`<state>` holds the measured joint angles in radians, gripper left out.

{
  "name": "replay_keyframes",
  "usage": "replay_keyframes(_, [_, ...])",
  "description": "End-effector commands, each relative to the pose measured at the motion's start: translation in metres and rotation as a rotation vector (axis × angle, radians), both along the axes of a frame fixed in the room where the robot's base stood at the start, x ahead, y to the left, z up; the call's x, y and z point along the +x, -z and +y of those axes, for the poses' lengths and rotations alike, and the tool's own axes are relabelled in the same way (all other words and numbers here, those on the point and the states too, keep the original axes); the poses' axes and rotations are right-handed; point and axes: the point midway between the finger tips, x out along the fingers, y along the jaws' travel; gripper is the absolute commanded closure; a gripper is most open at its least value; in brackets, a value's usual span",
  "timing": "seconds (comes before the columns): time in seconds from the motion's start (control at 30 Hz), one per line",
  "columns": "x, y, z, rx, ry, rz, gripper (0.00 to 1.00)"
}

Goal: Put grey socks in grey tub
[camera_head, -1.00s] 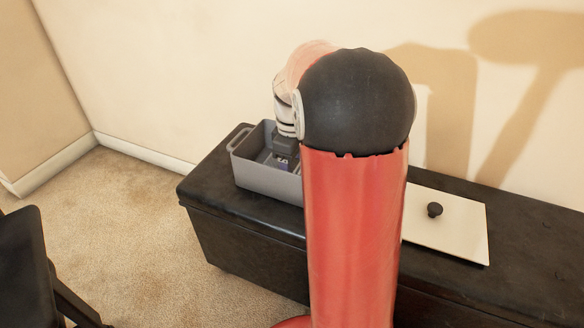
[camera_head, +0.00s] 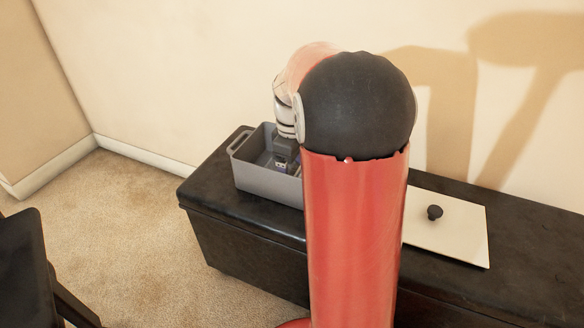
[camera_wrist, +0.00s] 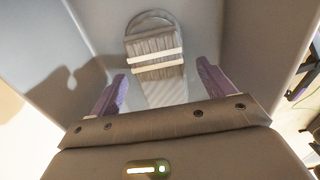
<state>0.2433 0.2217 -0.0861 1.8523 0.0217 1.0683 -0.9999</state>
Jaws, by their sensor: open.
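The grey tub (camera_head: 262,181) stands on the black bench, partly hidden behind my arm. My gripper (camera_head: 281,164) is down inside the tub, pointing downward. In the wrist view, my gripper (camera_wrist: 161,78) has its two purple fingers spread apart. The grey socks (camera_wrist: 155,45), ribbed and with two pale bands across them, lie inside the tub (camera_wrist: 222,35), just beyond and between the open fingers. The fingers do not visibly touch them. The socks cannot be made out in the head view.
A pale square lid or board with a dark knob (camera_head: 465,243) lies on the black bench (camera_head: 232,240), right of my arm. A wall runs behind the bench. A black chair part (camera_head: 22,255) is at the lower left. Carpet between them is clear.

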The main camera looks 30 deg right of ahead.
Motion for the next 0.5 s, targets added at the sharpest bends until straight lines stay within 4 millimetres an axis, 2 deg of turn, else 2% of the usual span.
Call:
replay_keyframes(0.3, [0.001,-0.070,0.000,-0.001,0.000,-0.003,0.19])
replay_keyframes(0.5, [0.000,-0.101,0.000,-0.001,0.000,-0.002,0.19])
